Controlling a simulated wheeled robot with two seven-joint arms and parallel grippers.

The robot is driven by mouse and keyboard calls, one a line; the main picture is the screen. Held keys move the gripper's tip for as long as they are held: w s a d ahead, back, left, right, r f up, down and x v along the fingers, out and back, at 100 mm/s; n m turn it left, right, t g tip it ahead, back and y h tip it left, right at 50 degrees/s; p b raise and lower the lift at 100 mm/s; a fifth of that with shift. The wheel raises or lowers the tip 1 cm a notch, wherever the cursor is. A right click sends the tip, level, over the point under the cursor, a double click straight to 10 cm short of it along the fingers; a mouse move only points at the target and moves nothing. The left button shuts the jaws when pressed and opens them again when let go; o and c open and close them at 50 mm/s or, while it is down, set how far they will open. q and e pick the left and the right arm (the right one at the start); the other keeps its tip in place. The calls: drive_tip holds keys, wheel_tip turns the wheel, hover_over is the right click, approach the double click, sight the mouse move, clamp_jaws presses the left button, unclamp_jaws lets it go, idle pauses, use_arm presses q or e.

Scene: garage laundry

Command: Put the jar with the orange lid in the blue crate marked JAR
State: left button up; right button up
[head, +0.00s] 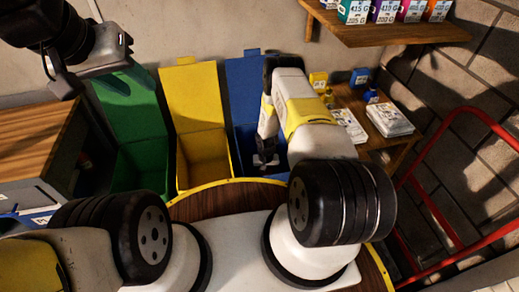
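The blue crate (243,86) stands upright at the back, right of the yellow one, with its lid raised. My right arm covers much of its front and opening, and no JAR marking is readable. No jar with an orange lid can be made out. My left gripper (66,86) is at the upper left, above the wooden worktop and left of the green crate; its fingers are dark and I cannot tell whether they are open. My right gripper (265,158) hangs down at the blue crate's opening, mostly hidden by its own arm; its finger state is unclear.
A green crate (140,135) and a yellow crate (200,140) stand left of the blue one. A wooden worktop (35,135) is at left. White packs (389,119) and small bottles lie on a low table at right. A shelf (385,32) and a red hand truck (425,190) are at right.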

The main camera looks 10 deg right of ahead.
drive_tip(key=o, duration=0.3)
drive_tip(key=shift+o, duration=0.2)
wheel_tip(320, 180, up, 12)
drive_tip(key=shift+r, duration=0.1)
wheel_tip(320, 180, up, 38)
drive_tip(key=t, duration=0.3)
drive_tip(key=s+r+n+t+y, duration=0.1)
drive_tip(key=s+r+t, duration=0.1)
drive_tip(key=s+r, duration=1.05)
drive_tip(key=s+a+r, duration=0.1)
drive_tip(key=s+r, duration=0.2)
drive_tip(key=s, duration=0.3)
drive_tip(key=s+a+r+n+t+y, duration=0.1)
drive_tip(key=s+r, duration=0.2)
drive_tip(key=s, duration=0.2)
drive_tip(key=shift+s+r, duration=0.3)
drive_tip(key=shift+s, duration=0.05)
